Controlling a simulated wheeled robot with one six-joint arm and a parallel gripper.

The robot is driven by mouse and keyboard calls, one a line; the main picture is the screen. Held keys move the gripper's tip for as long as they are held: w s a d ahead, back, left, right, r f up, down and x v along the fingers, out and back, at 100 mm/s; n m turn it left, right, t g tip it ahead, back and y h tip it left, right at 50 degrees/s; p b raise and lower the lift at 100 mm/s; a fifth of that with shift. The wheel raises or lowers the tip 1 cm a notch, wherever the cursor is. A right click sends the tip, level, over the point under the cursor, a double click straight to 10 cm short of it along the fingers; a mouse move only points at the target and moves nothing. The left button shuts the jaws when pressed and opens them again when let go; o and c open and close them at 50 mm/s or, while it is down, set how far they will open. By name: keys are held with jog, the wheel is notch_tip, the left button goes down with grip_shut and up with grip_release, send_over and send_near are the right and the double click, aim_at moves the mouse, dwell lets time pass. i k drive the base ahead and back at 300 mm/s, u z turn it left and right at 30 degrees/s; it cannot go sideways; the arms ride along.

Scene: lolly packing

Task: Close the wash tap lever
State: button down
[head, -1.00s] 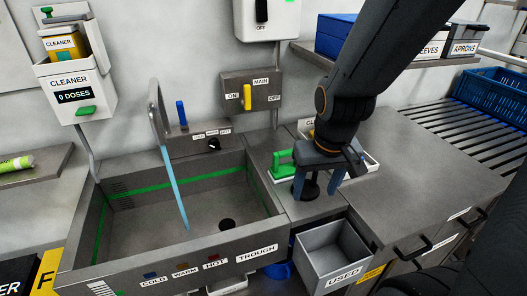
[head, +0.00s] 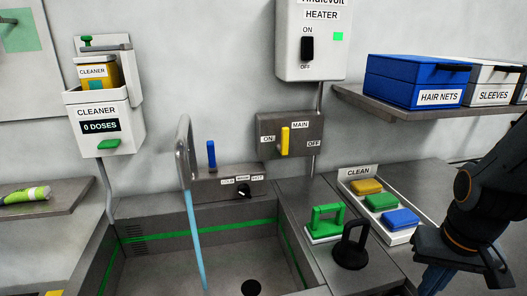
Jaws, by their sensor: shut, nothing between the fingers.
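The wash tap has a blue lever (head: 211,154) that stands upright on the grey ledge behind the trough. A curved grey spout (head: 183,150) rises to its left, and a blue stream of water (head: 196,240) runs from it into the trough (head: 180,250). A small black knob (head: 243,191) with a temperature scale sits on the ledge right of the lever. My gripper (head: 436,280) is shut and empty at the lower right, over the counter and well away from the lever. Its fingertips are partly cut off by the frame edge.
A yellow main lever (head: 284,141) is on the wall panel, under a heater box (head: 312,40). A green-handled tool (head: 325,222), a black handled plug (head: 351,248) and a clean tray (head: 403,236) with coloured blocks stand on the counter. A cleaner dispenser (head: 104,120) hangs at left.

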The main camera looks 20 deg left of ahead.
aim_at(212, 166)
jog(key=z, duration=1.35)
jog(key=k, duration=0.85)
jog(key=u, duration=1.8)
jog(key=i, duration=0.5)
jog(key=u, duration=0.05)
